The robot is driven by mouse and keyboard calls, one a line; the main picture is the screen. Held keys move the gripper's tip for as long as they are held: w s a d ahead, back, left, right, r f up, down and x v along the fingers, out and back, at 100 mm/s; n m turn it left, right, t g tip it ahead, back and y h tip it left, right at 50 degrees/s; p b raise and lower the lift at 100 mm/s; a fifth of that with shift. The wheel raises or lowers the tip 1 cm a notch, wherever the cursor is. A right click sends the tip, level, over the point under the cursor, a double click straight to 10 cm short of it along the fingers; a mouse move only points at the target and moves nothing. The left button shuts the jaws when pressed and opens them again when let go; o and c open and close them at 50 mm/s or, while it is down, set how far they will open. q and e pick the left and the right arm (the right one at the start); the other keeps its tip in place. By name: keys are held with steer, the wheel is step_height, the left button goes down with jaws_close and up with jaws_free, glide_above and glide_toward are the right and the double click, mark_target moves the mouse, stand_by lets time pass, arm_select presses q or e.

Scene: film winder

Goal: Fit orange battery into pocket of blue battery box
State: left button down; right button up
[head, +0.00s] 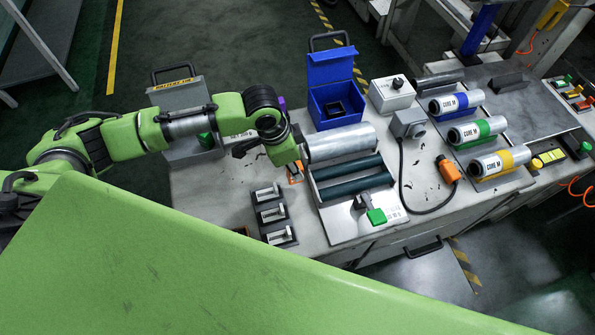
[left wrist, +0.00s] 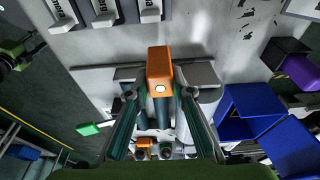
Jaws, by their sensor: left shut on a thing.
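The orange battery (left wrist: 160,66) is between the fingertips of my left gripper (left wrist: 158,92), which is shut on it. In the head view only a small orange part of the battery (head: 297,176) shows below my left wrist, and the fingers (head: 293,172) are mostly hidden. The blue battery box (head: 331,69) stands with its lid open at the back of the table, to the right of and beyond the gripper. A dark pocket (head: 334,109) shows inside it. In the left wrist view the box (left wrist: 252,108) is at the right, apart from the battery. My right gripper is out of view.
A metal roller (head: 340,143) and two dark rollers lie just right of the gripper. A large green link of mine covers the foreground.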

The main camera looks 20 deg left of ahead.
arm_select(q)
steer(key=shift+w+d+f, duration=0.1)
steer(key=shift+w+f, duration=0.15)
steer(key=x, duration=0.3)
steer(key=shift+f, duration=0.35)
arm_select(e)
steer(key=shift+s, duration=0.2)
arm_select(q)
steer(key=shift+f, duration=0.1)
steer(key=c, duration=1.8)
jaws_free()
steer(key=shift+a, duration=0.25)
steer(key=shift+o, duration=0.2)
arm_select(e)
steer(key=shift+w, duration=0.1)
